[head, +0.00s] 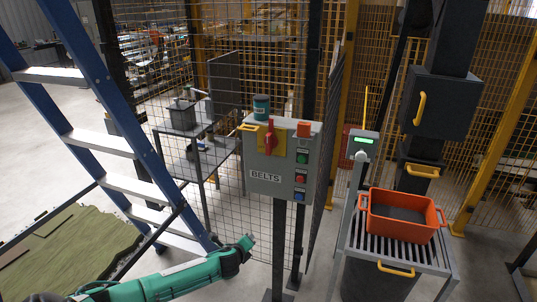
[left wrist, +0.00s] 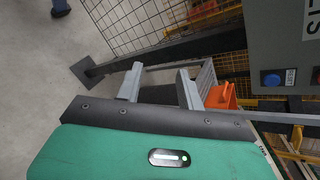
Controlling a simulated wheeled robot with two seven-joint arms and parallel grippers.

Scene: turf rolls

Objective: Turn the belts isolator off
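The grey BELTS panel (head: 283,190) stands on a dark post in the middle of the head view. Its isolator is a red rotary handle (head: 269,139) on a yellow plate (head: 277,153), and the handle points roughly up and down. Green, red and blue buttons sit to its right. The panel's edge (left wrist: 275,40) and blue button (left wrist: 272,80) show at the right of the left wrist view; the handle is outside that view. My left gripper (left wrist: 159,82) is open and empty, with its fingers apart. In the head view my green left arm (head: 235,256) ends below and left of the panel. My right gripper is not in view.
A blue ladder (head: 122,140) stands to the left. A dark teal tin (head: 261,107) sits on top of the panel. Mesh fencing (head: 225,205) stands behind it. An orange crate (head: 404,234) rests on a slatted stand (head: 350,240) to the right.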

